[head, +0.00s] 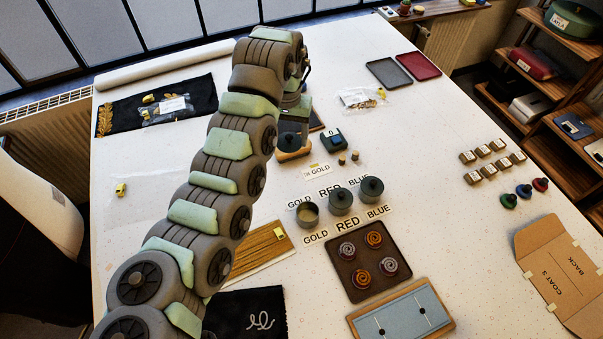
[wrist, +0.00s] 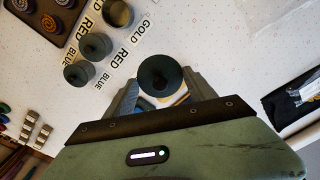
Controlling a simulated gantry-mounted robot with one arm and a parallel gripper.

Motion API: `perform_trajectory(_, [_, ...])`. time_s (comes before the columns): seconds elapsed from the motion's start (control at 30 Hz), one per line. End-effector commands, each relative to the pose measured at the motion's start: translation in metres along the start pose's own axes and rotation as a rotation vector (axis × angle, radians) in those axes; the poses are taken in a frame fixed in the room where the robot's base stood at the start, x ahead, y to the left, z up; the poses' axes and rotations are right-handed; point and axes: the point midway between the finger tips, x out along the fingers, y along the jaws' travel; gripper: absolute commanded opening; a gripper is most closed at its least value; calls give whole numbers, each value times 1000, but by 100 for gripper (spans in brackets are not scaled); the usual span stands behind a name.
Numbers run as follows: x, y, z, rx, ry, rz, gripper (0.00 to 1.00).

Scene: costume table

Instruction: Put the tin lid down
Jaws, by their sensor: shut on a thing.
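The tin lid (wrist: 160,75), dark and round with a small knob on top, is between the two fingers of my gripper (wrist: 162,92) in the wrist view. My gripper is shut on it. In the head view my gripper (head: 293,148) is above the table, left of a small blue-topped device; its height above the table is hard to tell. The open tin (head: 308,215) stands in the gold place with no lid on it. The red tin (head: 341,202) and the blue tin (head: 370,189) beside it have their lids on.
Label strips reading GOLD, RED and BLUE lie around the tins. The small blue-topped device (head: 333,142) is close to my gripper. A brown tray (head: 345,285) with several spiral pieces lies in front of the tins. The table right of the tins is fairly clear.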

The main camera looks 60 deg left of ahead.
Motion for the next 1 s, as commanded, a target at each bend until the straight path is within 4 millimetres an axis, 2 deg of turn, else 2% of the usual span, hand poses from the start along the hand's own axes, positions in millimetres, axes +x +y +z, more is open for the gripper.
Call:
perform_trajectory(0.03, [11,2,1,1,-4,5,26])
perform_trajectory(0.47, [75,1,2,2,-7,0,26])
perform_trajectory(0.8, [137,1,2,3,-5,-2,26])
perform_trajectory(1.0, [153,1,0,2,0,-1,26])
